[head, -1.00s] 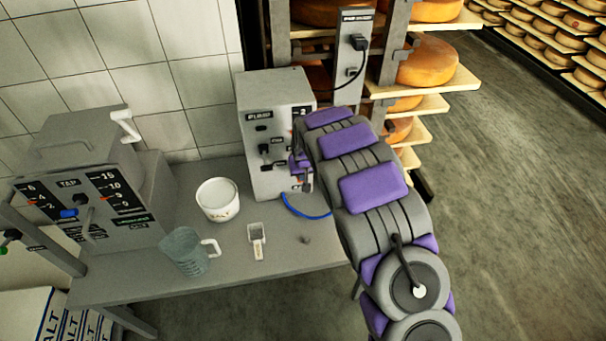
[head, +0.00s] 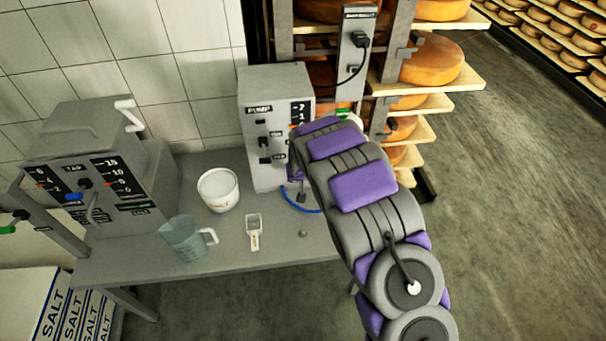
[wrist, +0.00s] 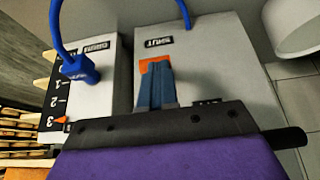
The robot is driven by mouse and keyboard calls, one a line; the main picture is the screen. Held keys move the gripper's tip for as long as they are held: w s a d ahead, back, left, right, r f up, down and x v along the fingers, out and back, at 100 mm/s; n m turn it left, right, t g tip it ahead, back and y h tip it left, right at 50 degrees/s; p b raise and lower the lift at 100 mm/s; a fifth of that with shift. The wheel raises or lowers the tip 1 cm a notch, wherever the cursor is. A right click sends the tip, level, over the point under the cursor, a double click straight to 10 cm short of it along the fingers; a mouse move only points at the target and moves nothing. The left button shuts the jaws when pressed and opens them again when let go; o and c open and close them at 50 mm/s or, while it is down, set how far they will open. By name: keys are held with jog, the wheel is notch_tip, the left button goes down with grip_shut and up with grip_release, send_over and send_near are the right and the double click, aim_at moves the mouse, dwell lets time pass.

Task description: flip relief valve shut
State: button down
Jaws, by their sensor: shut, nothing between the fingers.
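The grey pump box (head: 275,88) stands on the steel table, with a scale and small black controls on its front. My arm covers its lower right side. In the wrist view the pump front (wrist: 205,65) appears upside down, with a SHUT label (wrist: 158,42) and a second SHUT label (wrist: 96,46). My gripper (wrist: 155,72) is shut close to the pump front. A small orange part (wrist: 148,67) shows at its fingertips; I cannot tell whether they touch it, or whether it is the relief valve's lever. My gripper is hidden behind my arm in the head view.
A blue hose (head: 298,203) leaves the pump's lower front. A white tub (head: 218,190), a clear jug (head: 186,240) and a scoop (head: 254,232) stand left on the table (head: 215,262). A tap machine (head: 90,170) is farther left. Cheese racks (head: 420,85) stand behind at right.

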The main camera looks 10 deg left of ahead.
jog(key=f+t, duration=0.1)
jog(key=t, duration=0.1)
jog(key=s+f+t+y, duration=0.1)
jog(key=f+t, duration=0.1)
jog(key=t, duration=0.1)
jog(key=d+f+t+y, duration=0.1)
jog(key=f+t, duration=0.1)
jog(key=shift+s+t, duration=0.15)
jog(key=shift+t, duration=0.15)
dwell(0.5)
jog(key=shift+r, duration=0.1)
jog(key=shift+r+p, duration=0.35)
jog(key=shift+r, duration=0.35)
jog(key=shift+s, duration=0.15)
